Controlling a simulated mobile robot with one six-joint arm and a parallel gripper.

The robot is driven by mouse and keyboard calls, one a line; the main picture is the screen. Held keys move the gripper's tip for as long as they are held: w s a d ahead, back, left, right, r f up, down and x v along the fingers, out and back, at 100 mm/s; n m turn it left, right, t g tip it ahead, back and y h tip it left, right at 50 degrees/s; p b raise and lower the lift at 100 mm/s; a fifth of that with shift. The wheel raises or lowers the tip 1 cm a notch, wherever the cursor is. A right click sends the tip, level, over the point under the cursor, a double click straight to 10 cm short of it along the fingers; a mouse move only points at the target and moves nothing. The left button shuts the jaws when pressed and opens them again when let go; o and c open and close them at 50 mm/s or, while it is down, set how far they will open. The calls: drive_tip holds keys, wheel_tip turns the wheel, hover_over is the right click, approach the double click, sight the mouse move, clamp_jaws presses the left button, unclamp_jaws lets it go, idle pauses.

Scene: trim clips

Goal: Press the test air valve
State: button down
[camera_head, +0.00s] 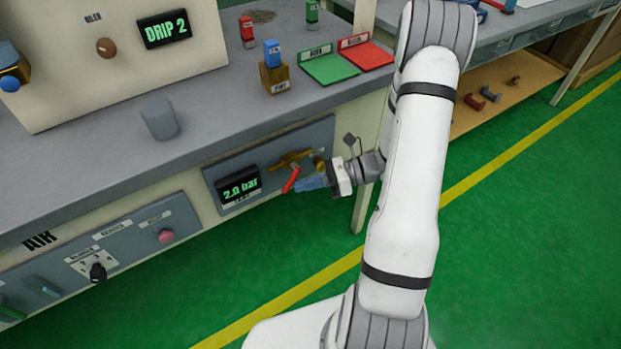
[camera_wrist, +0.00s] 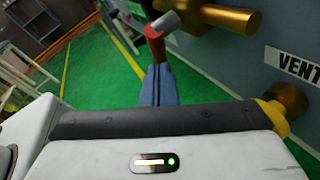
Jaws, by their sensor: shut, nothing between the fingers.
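The valve on the blue-grey panel below the bench has a brass body (camera_head: 289,160) and a red lever (camera_head: 291,180) hanging down at a slant. In the wrist view the brass body (camera_wrist: 225,19) is at the top and the red lever (camera_wrist: 153,42) points toward my fingers. My gripper (camera_head: 302,184) is shut and empty, with its blue fingers just right of the lever's lower end. The fingers also show in the wrist view (camera_wrist: 159,70), close to the lever. I cannot tell whether they touch it.
A display (camera_head: 238,187) reading 2.0 bar is left of the valve. A brass knob (camera_wrist: 288,100) and a VENT label (camera_wrist: 300,67) are close on the wrist view's right. The bench edge overhangs the panel. Green floor (camera_head: 500,200) is clear at right.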

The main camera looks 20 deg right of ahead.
drive_tip(key=shift+s+a+r+m+y+p, duration=0.2)
drive_tip(key=shift+a+y+p, duration=0.2)
drive_tip(key=shift+a+p, duration=0.5)
drive_tip(key=shift+s+a+r+m+y+p, duration=0.15)
drive_tip(key=shift+a+y+p, duration=0.35)
drive_tip(key=shift+p, duration=0.65)
drive_tip(key=shift+a, duration=0.15)
drive_tip(key=shift+f, duration=0.1)
drive_tip(key=s+d+f+b, duration=0.1)
drive_tip(key=d+f, duration=0.2)
drive_tip(key=d, duration=0.2)
drive_tip(key=s+d+f, duration=0.2)
drive_tip(key=d+f, duration=0.1)
drive_tip(key=d, duration=0.3)
drive_tip(key=shift+s+d+b, duration=0.15)
drive_tip(key=shift+s+b, duration=0.15)
drive_tip(key=shift+b, duration=0.05)
drive_tip(key=shift+r, duration=0.15)
